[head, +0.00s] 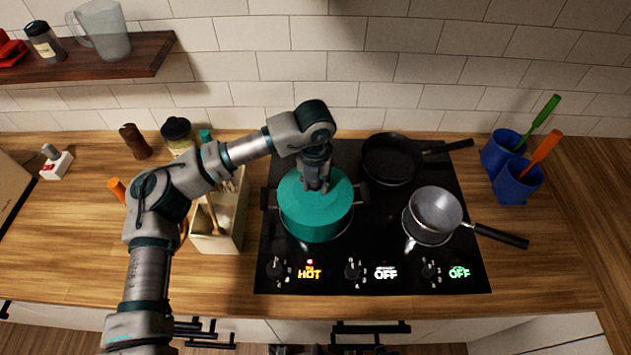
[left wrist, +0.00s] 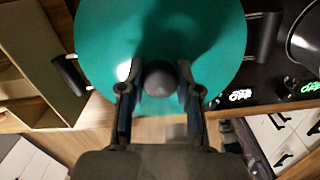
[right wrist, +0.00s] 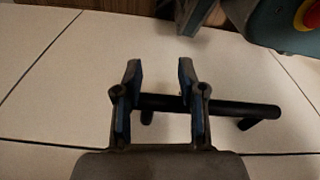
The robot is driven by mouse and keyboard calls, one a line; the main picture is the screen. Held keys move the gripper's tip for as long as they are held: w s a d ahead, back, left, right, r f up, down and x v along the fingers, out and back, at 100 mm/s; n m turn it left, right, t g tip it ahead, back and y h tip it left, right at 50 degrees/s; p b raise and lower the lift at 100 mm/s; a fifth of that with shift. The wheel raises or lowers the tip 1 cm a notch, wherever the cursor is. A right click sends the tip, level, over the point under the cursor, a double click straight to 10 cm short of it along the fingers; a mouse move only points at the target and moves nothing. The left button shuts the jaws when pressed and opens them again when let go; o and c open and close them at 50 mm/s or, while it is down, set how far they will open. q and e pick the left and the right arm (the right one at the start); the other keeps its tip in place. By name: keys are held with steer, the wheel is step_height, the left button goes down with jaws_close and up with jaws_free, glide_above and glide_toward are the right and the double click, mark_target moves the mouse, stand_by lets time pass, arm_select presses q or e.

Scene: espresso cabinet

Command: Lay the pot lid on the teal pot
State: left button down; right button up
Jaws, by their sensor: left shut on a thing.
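The teal pot lid (head: 322,206) is over the teal pot, whose dark side handle (head: 361,192) sticks out to the right on the stove's front left burner. My left gripper (head: 316,184) is shut on the lid's dark round knob (left wrist: 160,76) from above. In the left wrist view the lid (left wrist: 165,30) covers the pot's opening, and pot handles (left wrist: 71,76) show on both sides. I cannot tell whether the lid rests on the rim or hangs just above it. My right gripper (right wrist: 158,75) is open and empty in front of a black cabinet handle (right wrist: 240,112).
The black stove (head: 385,235) reads HOT at its left knob. A black frying pan (head: 390,160) and a grey saucepan (head: 434,212) stand on other burners. A cream utensil box (head: 222,238) is left of the stove. Blue cups (head: 517,180) stand at right.

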arm_select(q)
steer(key=shift+f, duration=0.1)
steer(key=c, duration=0.7)
jaws_free()
steer(key=o, duration=0.5)
steer(key=shift+r+p, duration=2.15)
steer(key=shift+r, duration=1.4)
